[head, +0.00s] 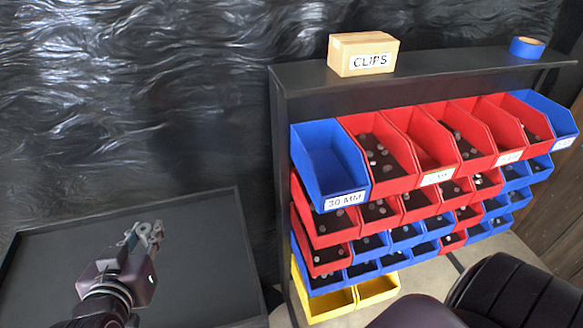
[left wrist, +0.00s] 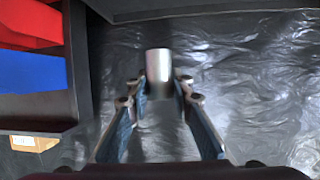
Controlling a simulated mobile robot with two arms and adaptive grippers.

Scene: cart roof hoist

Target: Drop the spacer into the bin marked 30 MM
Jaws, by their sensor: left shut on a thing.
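The spacer (left wrist: 159,66) is a short silvery cylinder. In the left wrist view it sits between the fingertips of my left gripper (left wrist: 160,90), which is shut on it. In the head view my left gripper (head: 143,236) is over the dark tray at the lower left, well left of the rack; the spacer cannot be made out clearly there. The bin marked 30 MM (head: 328,160) is the blue one at the left end of the rack's top row. Its inside looks empty. My right gripper is out of view.
Red bins (head: 375,150) with small parts stand right of the blue bin, with more rows below. A CLIPS box (head: 362,54) and blue tape (head: 527,47) rest on the rack's top shelf (head: 440,70). The dark tray (head: 45,250) has a raised rim.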

